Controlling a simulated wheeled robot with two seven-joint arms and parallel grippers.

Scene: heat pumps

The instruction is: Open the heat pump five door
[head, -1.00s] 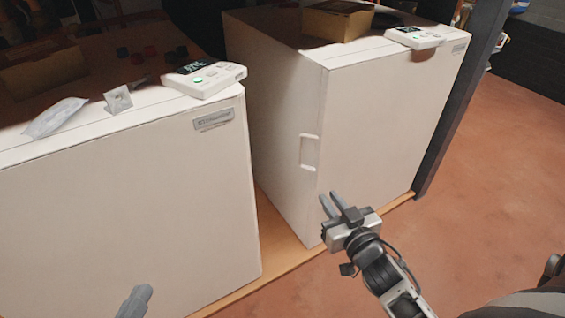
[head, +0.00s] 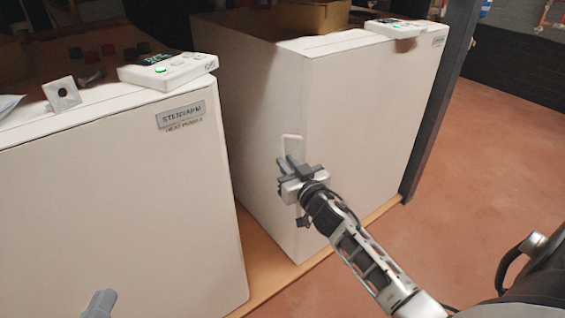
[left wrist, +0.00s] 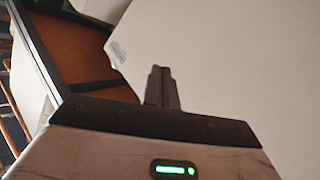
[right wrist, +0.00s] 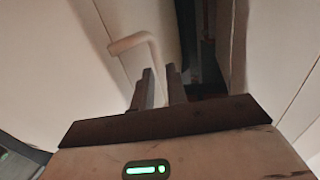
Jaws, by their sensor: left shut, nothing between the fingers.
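Two white heat pump cabinets stand side by side in the head view. The right cabinet (head: 370,110) has a shut front door with a white bar handle (head: 291,142) at its left edge. The handle also shows in the right wrist view (right wrist: 135,43). My right gripper (head: 287,162) is at the handle's lower part and hides some of it; its fingers are slightly apart with nothing visibly between them. The left cabinet (head: 110,210) has a label whose number I cannot read surely. My left gripper (head: 100,303) is shut and empty before its front.
White control units lie on top of the left cabinet (head: 168,70) and the right cabinet (head: 405,29). A cardboard box (head: 300,15) sits on the right cabinet. A dark post (head: 440,100) stands at its right. The reddish floor (head: 490,170) on the right is clear.

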